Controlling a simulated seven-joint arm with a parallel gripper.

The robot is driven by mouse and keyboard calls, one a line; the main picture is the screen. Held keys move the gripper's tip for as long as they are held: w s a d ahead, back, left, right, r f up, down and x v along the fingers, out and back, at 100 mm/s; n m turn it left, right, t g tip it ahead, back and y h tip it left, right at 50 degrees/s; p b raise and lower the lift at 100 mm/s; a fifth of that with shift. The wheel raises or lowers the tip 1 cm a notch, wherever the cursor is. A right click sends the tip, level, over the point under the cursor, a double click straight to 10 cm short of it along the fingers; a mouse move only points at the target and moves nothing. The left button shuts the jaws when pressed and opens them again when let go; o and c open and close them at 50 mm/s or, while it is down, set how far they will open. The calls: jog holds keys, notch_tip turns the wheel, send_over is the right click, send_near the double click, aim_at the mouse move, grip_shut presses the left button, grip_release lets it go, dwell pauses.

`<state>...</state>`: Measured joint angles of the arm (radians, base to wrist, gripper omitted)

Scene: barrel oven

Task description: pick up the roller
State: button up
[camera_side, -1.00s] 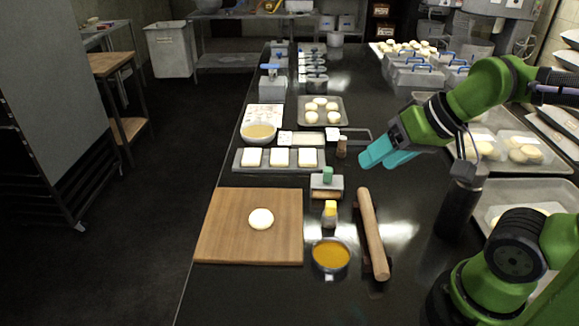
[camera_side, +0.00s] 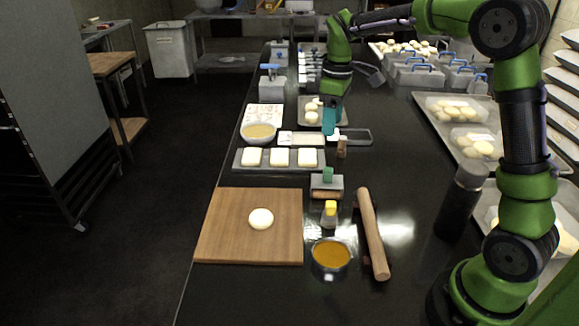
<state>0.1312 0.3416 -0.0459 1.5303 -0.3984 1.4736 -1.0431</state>
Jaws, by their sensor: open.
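A wooden rolling pin (camera_side: 372,234) lies lengthwise on a dark rest, right of the cutting board. A small roller tool (camera_side: 327,185) with a green grip, grey body and wooden lower part stands behind the board's right corner. My gripper (camera_side: 330,132) has teal fingers pointing down. It is open, and no object shows in it. In the picture it is above and behind the green-gripped tool, near the tray of buns and the long-handled item. Its height above the counter is hard to tell, and the gap between its fingers is not clear from this side.
A cutting board (camera_side: 222,225) with a dough piece (camera_side: 261,218), a bowl of orange liquid (camera_side: 331,255) and a yellow-topped shaker (camera_side: 329,212) are nearby. A wooden-topped item (camera_side: 342,147) stands close to my gripper. A dark bottle (camera_side: 462,200) stands at right. Counter between pin and bottle is clear.

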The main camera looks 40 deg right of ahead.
jog(key=r+n, duration=0.2)
jog(key=n, duration=0.1)
send_over(328, 169)
notch_tip(328, 169, down, 12)
jog(key=shift+w+d, duration=0.1)
jog(key=shift+w, duration=0.05)
notch_tip(328, 169, down, 5)
jog(key=shift+f, duration=0.15)
jog(key=c, duration=0.9)
jog(key=shift+c, duration=0.4)
